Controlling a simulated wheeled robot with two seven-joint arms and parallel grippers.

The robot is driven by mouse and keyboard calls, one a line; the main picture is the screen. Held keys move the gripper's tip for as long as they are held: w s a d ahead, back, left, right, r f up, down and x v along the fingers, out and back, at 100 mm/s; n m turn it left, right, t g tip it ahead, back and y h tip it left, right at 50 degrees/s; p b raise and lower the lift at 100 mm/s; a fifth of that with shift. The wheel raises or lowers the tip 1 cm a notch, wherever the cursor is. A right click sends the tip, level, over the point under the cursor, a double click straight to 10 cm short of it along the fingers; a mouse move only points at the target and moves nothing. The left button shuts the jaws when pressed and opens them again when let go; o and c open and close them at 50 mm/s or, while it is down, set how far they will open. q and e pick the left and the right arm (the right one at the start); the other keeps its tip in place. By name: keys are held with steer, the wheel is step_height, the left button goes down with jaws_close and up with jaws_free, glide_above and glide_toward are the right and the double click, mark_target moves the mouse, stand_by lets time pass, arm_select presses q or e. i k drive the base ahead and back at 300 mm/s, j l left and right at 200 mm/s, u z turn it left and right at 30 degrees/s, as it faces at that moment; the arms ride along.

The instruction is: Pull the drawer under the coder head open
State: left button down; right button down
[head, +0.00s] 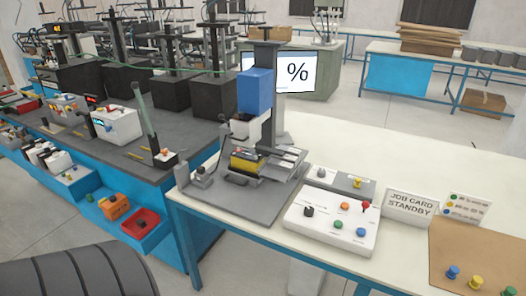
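The coder head is a blue block (255,92) on a dark upright column, on a white table. Under it, a white part (245,127) sits above a yellow and black battery-like block (246,161). The block is on a grey stepped base (235,192). Dark and light strips (286,160) show at the base's right side. I cannot pick out the drawer's handle or tell how far the drawer is open. Neither of my grippers is in view.
A white control box (331,224) with coloured knobs stands right of the coder. A "JOB CARD STANDBY" sign (410,205) and a brown board (480,262) are further right. A crowded grey bench (100,150) lies left. The white table (420,155) has free room behind the sign.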

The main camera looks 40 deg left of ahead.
mark_target(244, 176)
steer(key=u, duration=1.55)
